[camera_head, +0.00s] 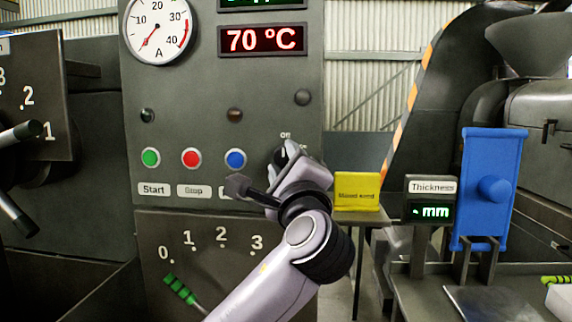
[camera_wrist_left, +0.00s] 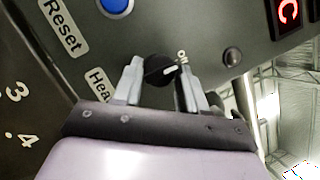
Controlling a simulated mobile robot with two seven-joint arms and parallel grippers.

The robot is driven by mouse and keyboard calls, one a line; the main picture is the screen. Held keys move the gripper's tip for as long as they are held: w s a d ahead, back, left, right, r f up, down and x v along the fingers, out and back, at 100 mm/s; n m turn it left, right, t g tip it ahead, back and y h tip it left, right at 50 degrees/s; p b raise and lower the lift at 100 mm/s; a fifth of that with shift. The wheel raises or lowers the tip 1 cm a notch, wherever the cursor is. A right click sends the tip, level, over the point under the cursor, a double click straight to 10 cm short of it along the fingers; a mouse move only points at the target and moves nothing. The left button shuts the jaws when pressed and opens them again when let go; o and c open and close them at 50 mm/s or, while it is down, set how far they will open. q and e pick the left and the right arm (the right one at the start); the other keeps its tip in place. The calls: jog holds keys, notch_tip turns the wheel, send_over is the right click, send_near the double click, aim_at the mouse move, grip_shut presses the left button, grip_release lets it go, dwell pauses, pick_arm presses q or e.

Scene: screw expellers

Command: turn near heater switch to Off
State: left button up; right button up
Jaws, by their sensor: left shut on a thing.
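The heater switch is a small black round knob (camera_wrist_left: 157,70) with a white pointer mark, seen in the left wrist view. My left gripper (camera_wrist_left: 160,66) is shut on the knob, with one grey finger on each side. The white mark points to the right in that view, roughly toward the finger beside the "Off" lettering. In the head view my left gripper (camera_head: 287,153) is at the right side of the grey control panel (camera_head: 200,90), below the "Off" lettering. The gripper hides most of the knob there. My right gripper is not in view.
Green (camera_head: 151,158), red (camera_head: 191,158) and blue (camera_head: 235,159) buttons sit left of the gripper. A dial gauge (camera_head: 157,28) and a red "70 °C" display (camera_head: 262,40) are above. A yellow box (camera_head: 357,191) and a blue plate (camera_head: 490,185) stand to the right.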

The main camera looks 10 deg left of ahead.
pick_arm(q)
jog(key=shift+f+n, duration=0.1)
jog(key=shift+n, duration=0.2)
jog(key=o, duration=1)
jog(key=b+v, duration=0.1)
jog(key=v, duration=0.6)
jog(key=shift+s, duration=0.1)
